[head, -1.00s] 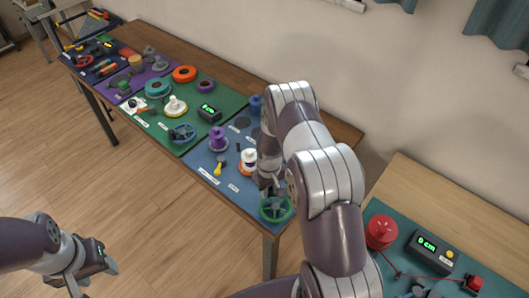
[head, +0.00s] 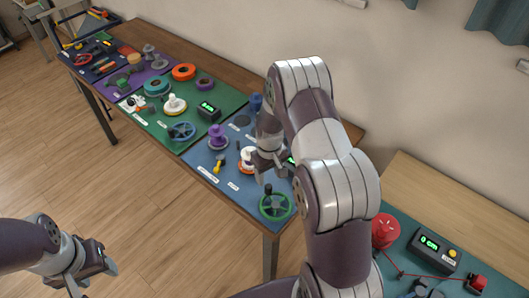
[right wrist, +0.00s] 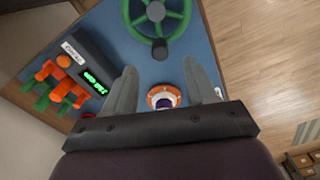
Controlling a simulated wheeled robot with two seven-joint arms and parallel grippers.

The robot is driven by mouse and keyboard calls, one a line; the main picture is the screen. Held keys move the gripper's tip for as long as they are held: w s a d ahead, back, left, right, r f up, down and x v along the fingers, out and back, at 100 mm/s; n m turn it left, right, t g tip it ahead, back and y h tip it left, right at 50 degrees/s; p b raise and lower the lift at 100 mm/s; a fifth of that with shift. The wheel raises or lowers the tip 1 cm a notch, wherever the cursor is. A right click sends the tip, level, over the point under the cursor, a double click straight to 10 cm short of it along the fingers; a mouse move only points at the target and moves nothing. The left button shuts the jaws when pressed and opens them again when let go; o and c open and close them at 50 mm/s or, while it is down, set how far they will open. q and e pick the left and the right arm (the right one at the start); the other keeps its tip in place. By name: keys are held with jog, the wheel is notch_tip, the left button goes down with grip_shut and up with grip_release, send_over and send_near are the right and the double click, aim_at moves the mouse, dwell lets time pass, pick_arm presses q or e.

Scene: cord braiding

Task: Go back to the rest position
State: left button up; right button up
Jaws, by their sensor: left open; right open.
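My right gripper (head: 268,170) is open and empty above the blue mat, just behind the green handwheel (head: 275,206). In the right wrist view the gripper (right wrist: 163,86) has its fingers spread. The handwheel (right wrist: 170,20) and its dark knob (right wrist: 159,48) lie beyond the fingertips, apart from them. A white and orange spool (right wrist: 164,96) shows between the fingers, lower down; I cannot tell the exact gap. My left gripper (head: 86,274) is open and empty at the lower left, over the floor, away from the tables.
The long table carries a blue mat (head: 207,163) with a purple spool (head: 217,137), and a green mat (head: 145,122) beyond. A second table at right holds a red spool (head: 385,231) and a display box (head: 433,250). Open floor (head: 150,210) lies at left.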

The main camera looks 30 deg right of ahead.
notch_tip(320, 180, up, 5)
jog(key=s+a+r, duration=0.4)
jog(key=s+a, duration=0.1)
jog(key=s, duration=0.2)
jog(key=s+a+r+t, duration=0.1)
jog(key=s+a+r, duration=0.3)
jog(key=s, duration=0.4)
jog(key=shift+s+a+r+m+b, duration=0.2)
jog(key=shift+a+r+m+b, duration=0.15)
jog(key=shift+r, duration=0.35)
jog(key=shift+s, duration=0.15)
